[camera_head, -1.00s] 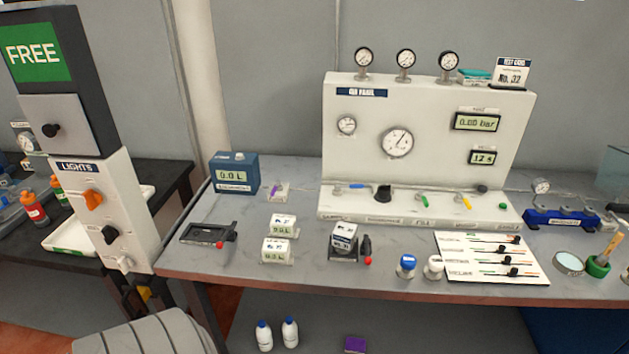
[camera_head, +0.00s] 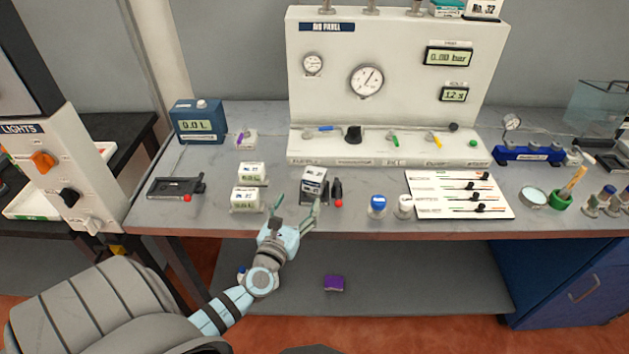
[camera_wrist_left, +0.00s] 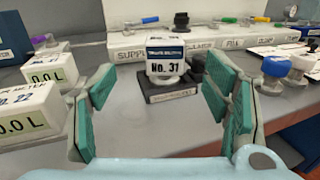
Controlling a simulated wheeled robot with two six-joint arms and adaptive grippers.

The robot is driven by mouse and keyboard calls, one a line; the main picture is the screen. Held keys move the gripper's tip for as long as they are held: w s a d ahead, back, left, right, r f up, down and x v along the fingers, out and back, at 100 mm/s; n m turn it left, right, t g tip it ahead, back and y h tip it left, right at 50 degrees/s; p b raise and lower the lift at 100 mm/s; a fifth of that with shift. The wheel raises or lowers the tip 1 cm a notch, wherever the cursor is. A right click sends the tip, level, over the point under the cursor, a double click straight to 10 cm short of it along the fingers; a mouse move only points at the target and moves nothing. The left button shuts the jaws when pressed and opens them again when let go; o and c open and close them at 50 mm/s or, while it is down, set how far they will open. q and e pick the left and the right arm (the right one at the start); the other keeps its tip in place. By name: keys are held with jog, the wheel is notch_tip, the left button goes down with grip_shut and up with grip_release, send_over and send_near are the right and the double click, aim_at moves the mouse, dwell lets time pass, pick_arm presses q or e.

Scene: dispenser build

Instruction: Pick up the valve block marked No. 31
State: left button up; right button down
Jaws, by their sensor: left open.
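The valve block marked No. 31 (camera_wrist_left: 167,55) is a white cube with a dark blue label band. It sits upright on a dark stand (camera_wrist_left: 170,86) on the bench. In the head view the block (camera_head: 313,180) stands right of two white meter blocks. My left gripper (camera_head: 295,206) is open and empty at the bench's front edge, short of the block. In the left wrist view its green-padded fingers (camera_wrist_left: 160,95) are spread to either side, with the block ahead between them and not touched. My right gripper is not in view.
Two white meter blocks (camera_head: 245,199) stand close on the left. A black lever with a red knob (camera_head: 338,203) is beside the stand. Blue-capped (camera_head: 377,206) and white (camera_head: 404,206) knobs are to the right. The gauge panel (camera_head: 390,80) rises behind.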

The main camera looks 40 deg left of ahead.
aim_at(314, 173)
pick_arm(q)
jog(key=x, duration=1)
jog(key=b+x, duration=0.1)
jog(key=x, duration=0.1)
jog(key=shift+w+d+r, duration=0.1)
jog(key=shift+d+r, duration=0.05)
jog(key=shift+d, duration=0.25)
jog(key=shift+r, duration=0.15)
grip_shut()
jog(key=shift+r, duration=0.1)
